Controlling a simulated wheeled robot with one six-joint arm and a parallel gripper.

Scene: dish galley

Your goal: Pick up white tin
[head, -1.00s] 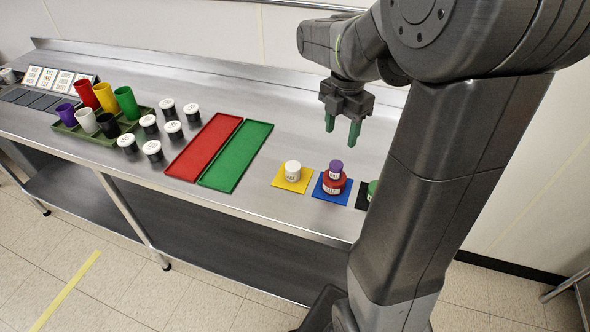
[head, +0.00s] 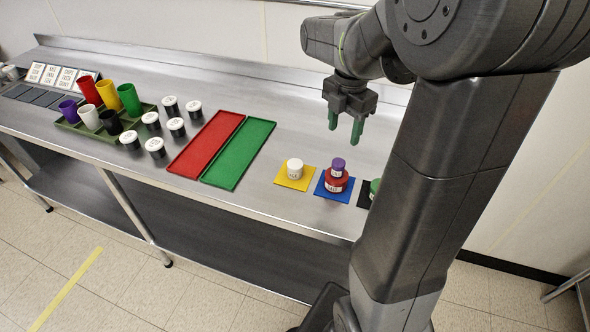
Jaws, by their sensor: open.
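The white tin (head: 295,169) is a small round tin with a label on its side. It stands upright on a yellow square mat (head: 284,182) on the steel counter in the head view. My gripper (head: 345,128) hangs above the counter, behind and to the right of the white tin, with its green fingers pointing down. It is open with nothing between the fingers and is apart from every tin.
Right of the yellow mat, a purple tin (head: 338,165) sits on a red tin (head: 336,182) on a blue mat (head: 322,193). A green tin (head: 375,187) is partly hidden by my arm. Red (head: 205,145) and green (head: 238,153) trays lie left. Cups and white-lidded jars stand farther left.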

